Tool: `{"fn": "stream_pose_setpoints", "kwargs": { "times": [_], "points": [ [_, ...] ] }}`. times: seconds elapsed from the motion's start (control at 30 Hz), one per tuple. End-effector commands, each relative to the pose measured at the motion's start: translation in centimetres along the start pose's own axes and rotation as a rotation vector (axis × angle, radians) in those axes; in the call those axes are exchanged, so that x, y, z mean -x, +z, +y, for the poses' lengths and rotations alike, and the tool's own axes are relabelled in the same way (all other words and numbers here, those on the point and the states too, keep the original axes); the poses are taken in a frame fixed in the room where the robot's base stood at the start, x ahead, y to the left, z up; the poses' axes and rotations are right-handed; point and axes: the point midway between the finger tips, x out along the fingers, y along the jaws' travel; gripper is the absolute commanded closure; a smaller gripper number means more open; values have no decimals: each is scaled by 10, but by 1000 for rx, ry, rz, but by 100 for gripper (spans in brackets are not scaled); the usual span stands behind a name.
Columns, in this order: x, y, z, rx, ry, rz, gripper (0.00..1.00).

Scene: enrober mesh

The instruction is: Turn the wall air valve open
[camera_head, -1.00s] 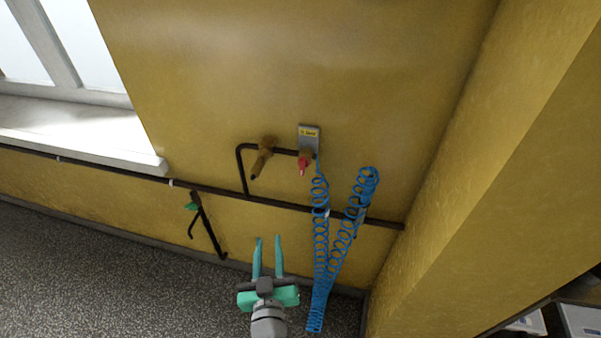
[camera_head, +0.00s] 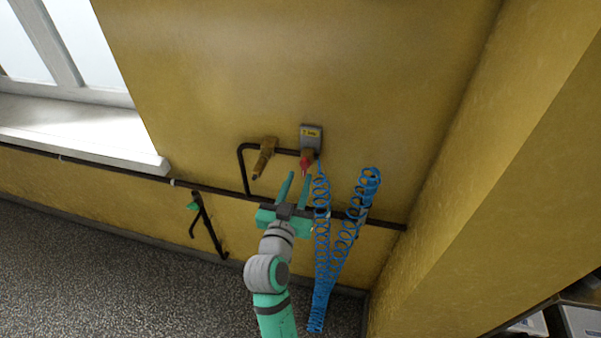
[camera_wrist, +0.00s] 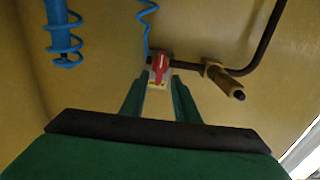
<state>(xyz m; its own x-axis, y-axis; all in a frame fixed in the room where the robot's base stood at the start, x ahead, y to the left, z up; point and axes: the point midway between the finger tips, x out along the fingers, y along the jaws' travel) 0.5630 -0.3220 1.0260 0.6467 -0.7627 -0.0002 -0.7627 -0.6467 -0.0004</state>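The wall air valve shows as a red handle (camera_head: 306,163) below a grey plate with a yellow label (camera_head: 311,135) on the yellow wall. In the wrist view the red handle (camera_wrist: 161,64) appears between and beyond my fingertips. My gripper (camera_head: 298,175) is open, with its two teal fingers apart and pointing up at the valve.
A blue coiled hose (camera_head: 322,230) hangs just right of my gripper, with another coil (camera_head: 366,185) further right. A brass fitting (camera_head: 264,158) on a black pipe is left of the valve. A window sill (camera_head: 80,130) is at left.

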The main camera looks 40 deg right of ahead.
Motion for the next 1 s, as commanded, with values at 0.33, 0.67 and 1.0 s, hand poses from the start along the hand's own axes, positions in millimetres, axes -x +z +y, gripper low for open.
{"fn": "stream_pose_setpoints", "kwargs": {
  "times": [0.33, 0.67, 1.0],
  "points": [
    [-36, 0, -1, 1, -1, 0, 72],
    [-37, 0, -3, 1, -6, 0, 74],
    [-37, 0, -3, -3, -6, 0, 100]
  ]
}}
